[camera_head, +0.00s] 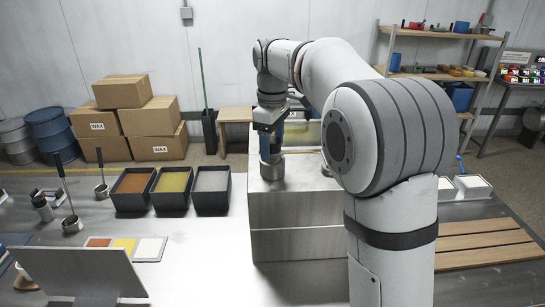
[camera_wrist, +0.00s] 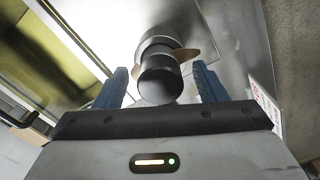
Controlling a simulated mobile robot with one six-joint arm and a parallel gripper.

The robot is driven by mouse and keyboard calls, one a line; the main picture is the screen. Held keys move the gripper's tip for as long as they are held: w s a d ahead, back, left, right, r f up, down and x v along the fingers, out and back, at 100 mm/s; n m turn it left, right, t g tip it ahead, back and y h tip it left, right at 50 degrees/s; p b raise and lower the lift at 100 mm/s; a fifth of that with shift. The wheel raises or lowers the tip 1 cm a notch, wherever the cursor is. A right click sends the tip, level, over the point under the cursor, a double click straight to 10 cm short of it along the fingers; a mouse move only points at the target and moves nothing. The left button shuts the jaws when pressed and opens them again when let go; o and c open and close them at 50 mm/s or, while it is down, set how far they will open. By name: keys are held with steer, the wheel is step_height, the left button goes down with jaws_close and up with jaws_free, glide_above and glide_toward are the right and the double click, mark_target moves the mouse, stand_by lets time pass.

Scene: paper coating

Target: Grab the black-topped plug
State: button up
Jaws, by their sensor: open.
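The black-topped plug (camera_wrist: 160,85) shows in the wrist view, with a dark round knob in front of a grey collar and a tan flat piece behind it. My gripper (camera_wrist: 160,74) is open, with one blue finger on each side of the plug and visible gaps between them. In the head view my gripper (camera_head: 271,142) points down over the metal box (camera_head: 300,215). A short metal cylinder (camera_head: 272,168) stands on the box under it. The plug's black top cannot be made out in the head view.
Three dark bins (camera_head: 172,190) of coloured material stand left of the box. Pots with upright handles (camera_head: 72,224) and a tilted grey panel (camera_head: 80,272) are further left. A slatted wooden board (camera_head: 485,243) lies right. My arm hides part of the box's right side.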

steer(key=c, duration=1.1)
